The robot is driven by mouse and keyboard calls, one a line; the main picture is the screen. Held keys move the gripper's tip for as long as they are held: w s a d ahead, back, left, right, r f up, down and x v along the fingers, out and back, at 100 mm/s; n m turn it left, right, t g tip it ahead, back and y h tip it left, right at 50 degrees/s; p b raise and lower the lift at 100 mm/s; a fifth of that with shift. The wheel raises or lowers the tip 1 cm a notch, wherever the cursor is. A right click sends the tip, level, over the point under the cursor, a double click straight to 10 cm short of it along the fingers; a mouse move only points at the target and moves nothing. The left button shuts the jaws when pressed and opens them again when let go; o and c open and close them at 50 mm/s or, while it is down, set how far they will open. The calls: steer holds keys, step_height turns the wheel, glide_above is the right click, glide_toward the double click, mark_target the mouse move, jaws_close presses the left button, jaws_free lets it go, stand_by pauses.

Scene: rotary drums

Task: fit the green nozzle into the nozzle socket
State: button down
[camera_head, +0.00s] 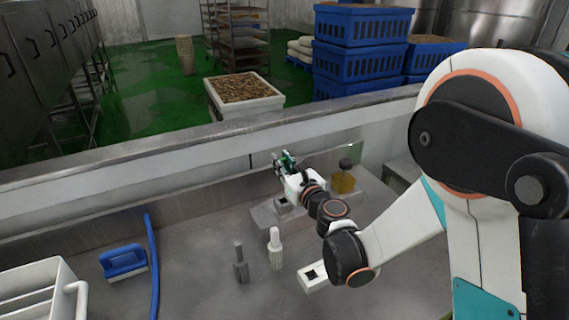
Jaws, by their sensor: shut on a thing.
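My gripper (283,161) is above the steel worktop, near the raised back wall, and shut on the green nozzle (289,159). Only a small green part shows between the dark fingers, so its tilt is hard to tell. A pale block with a dark square hole (312,278) lies on the worktop in front, apart from the nozzle. A grey plate with a holed fitting (265,215) lies below my gripper, partly hidden by the arm. I cannot tell which of these is the nozzle socket.
A grey nozzle-like piece (240,264) and a white one (275,250) stand upright on the worktop. A yellow block with a dark knob (343,182) is right of my gripper.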

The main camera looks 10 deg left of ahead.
steer(key=shift+f+b, duration=2.7)
steer(key=shift+f, duration=0.2)
steer(key=shift+b, duration=0.5)
steer(key=shift+f+b, duration=1.6)
steer(key=shift+f, duration=0.6)
steer(key=c, duration=1.4)
jaws_free()
steer(key=shift+s, duration=0.1)
steer(key=v, duration=0.7)
steer(key=shift+s+d, duration=0.15)
steer(key=shift+d, duration=0.05)
